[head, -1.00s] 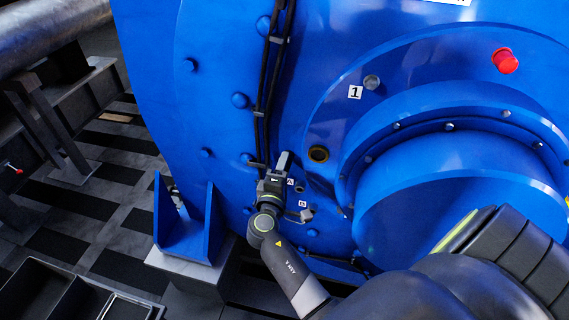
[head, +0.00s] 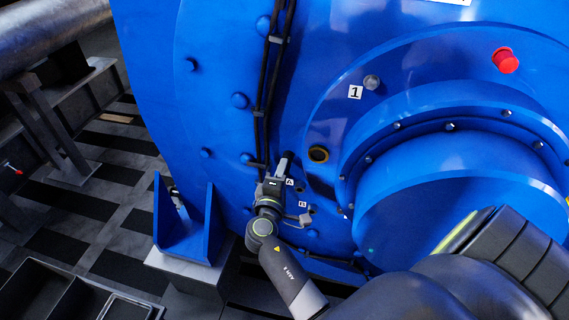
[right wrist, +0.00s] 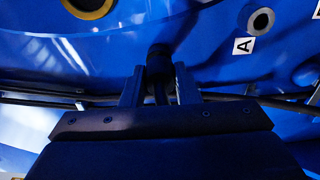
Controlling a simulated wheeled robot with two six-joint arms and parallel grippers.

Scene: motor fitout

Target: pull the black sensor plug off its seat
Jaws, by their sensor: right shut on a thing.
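My right gripper (head: 284,166) is up against the blue motor face, just left of the label A. In the right wrist view its two fingers (right wrist: 160,86) are shut on the black sensor plug (right wrist: 160,60), a small dark cylinder with a dark lead below it. The plug's far end points at the blue face. I cannot tell whether it still touches its seat, which is hidden behind it. My left gripper is not in view.
Small holes sit by labels A (head: 290,182) and B (head: 302,205). Black cables (head: 265,90) run down the motor face. A blue bracket (head: 190,225) stands at left. A red cap (head: 506,60) is at upper right.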

